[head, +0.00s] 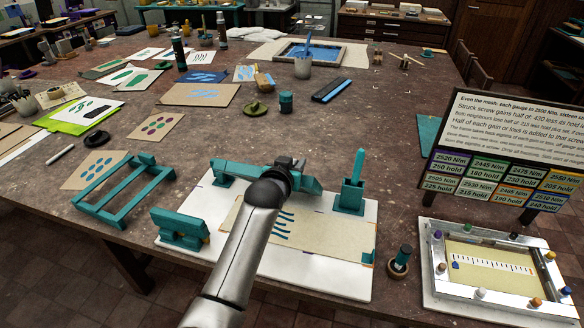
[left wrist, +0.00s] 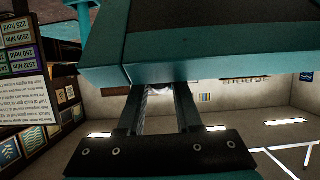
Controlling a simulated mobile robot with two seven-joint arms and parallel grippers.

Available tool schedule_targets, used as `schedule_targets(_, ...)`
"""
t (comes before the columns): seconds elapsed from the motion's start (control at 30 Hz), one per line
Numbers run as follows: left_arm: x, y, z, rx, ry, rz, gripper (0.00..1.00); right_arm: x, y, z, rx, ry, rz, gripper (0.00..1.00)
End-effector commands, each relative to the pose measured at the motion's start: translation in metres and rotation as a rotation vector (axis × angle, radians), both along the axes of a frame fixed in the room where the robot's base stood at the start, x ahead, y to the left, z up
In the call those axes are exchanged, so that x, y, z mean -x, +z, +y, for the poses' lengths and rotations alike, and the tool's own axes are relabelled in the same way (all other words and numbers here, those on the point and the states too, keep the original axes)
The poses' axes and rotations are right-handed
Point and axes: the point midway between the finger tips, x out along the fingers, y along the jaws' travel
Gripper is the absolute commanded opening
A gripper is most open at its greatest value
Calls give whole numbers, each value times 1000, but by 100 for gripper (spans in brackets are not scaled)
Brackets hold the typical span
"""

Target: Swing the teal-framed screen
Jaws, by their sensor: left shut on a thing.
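In the left wrist view a teal frame with a dark inner panel, the screen (left wrist: 108,74), fills the top, close to the camera. My left gripper (left wrist: 160,92) is shut on its edge; the fingertips are partly hidden by the frame. In the head view my left gripper (head: 276,182) is above the white base board (head: 320,281), against a teal bar (head: 306,183). My arm hides part of the board and the bar, so the screen's tilt is hard to tell. A teal block (head: 180,229) stands at the board's left edge. My right gripper is not in view.
A low open teal rack (head: 124,192) stands left of the board. A sheet with blue strokes (head: 318,232) lies on the board. A teal holder (head: 353,190) stands at its right back corner. A small pot (head: 399,268) and a silver-framed tray (head: 495,262) are to the right.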

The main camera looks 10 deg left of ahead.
Motion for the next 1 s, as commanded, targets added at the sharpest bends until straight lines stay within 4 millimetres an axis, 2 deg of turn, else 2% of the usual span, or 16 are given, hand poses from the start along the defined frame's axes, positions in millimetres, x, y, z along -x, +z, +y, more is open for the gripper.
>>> schedule_targets(0.03,-4,9,0,-1,1,-19,0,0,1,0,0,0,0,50)
schedule_targets(0.43,-5,10,0,0,1,-20,0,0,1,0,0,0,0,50)
schedule_targets(0.47,-5,10,0,0,1,-21,35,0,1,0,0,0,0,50)
schedule_targets(0.6,-4,7,0,0,1,-15,51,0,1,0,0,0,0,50)
schedule_targets(0.7,-4,6,0,0,1,-11,62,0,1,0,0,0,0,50)
schedule_targets(1.0,-2,4,0,0,0,-6,62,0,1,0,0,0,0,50)
